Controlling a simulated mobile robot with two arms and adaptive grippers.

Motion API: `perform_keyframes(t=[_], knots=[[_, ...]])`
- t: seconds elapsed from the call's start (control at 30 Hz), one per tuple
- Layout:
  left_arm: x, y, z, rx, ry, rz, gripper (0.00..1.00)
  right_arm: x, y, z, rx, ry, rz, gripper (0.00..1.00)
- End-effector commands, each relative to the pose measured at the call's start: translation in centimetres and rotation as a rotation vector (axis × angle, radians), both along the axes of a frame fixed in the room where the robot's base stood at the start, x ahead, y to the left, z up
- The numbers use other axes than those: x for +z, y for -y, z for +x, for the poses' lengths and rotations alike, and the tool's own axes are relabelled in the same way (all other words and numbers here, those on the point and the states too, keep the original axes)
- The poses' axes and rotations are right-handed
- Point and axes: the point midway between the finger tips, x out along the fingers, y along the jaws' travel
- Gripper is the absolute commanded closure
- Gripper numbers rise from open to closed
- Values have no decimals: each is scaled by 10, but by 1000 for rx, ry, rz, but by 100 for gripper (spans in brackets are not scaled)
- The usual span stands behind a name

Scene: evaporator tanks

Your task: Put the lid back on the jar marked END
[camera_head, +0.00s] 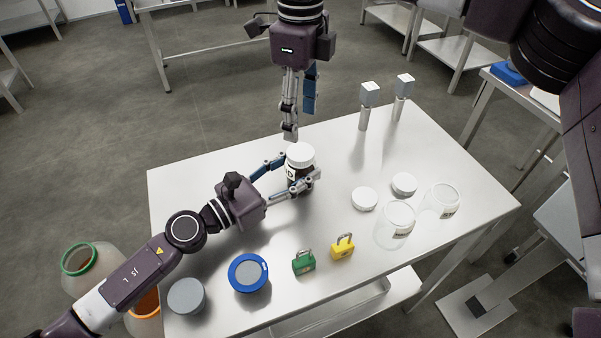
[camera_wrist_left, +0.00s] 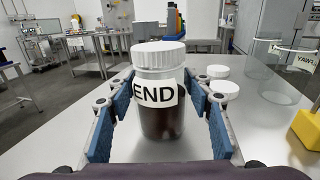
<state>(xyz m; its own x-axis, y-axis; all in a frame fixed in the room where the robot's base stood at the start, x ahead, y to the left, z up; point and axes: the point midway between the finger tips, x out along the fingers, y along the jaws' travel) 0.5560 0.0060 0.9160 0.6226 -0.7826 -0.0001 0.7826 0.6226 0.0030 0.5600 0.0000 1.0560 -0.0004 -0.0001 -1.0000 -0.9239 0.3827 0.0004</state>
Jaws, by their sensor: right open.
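The jar marked END (camera_wrist_left: 158,115) stands upright on the table with dark contents. A white lid (camera_head: 300,154) sits level on its mouth and also shows in the left wrist view (camera_wrist_left: 160,54); I cannot tell how tightly it is seated. My left gripper (camera_head: 301,172) is shut on the jar, with one blue-padded finger on each side below the lid. My right gripper (camera_head: 300,122) is open and empty, pointing down behind the jar and apart from the lid.
Two white lids (camera_head: 364,199) (camera_head: 404,184) and two clear jars (camera_head: 394,226) (camera_head: 440,202) stand to the right. Yellow (camera_head: 342,248) and green (camera_head: 304,263) padlocks, a blue-rimmed round container (camera_head: 248,274) and a grey round one (camera_head: 187,296) are in front. Two block-topped posts (camera_head: 369,96) (camera_head: 404,86) stand behind.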

Motion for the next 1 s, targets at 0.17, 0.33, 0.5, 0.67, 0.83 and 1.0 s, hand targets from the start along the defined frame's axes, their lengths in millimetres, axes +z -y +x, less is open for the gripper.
perform_keyframes(t=[0.17, 0.33, 0.5, 0.67, 0.83, 1.0], knots=[[0, 0, 0, 0, 0, 0, 80, 0, 0, 0, 0, 0, 0, 45], [0, 0, 0, 0, 0, 0, 98, 0, 0, 0, 0, 0, 0, 45], [0, 0, 0, 0, 0, 0, 100, -1, -2, -1, 63, -2, 2, 45], [0, 0, 0, 0, 0, 0, 100, -2, -3, -2, 231, -6, 2, 45], [0, 0, 0, 1, 1, 1, 100, -1, -1, 0, 361, -2, 2, 45], [0, 0, 0, 1, 1, 1, 100, 0, 0, 0, 395, 0, -1, 45]])
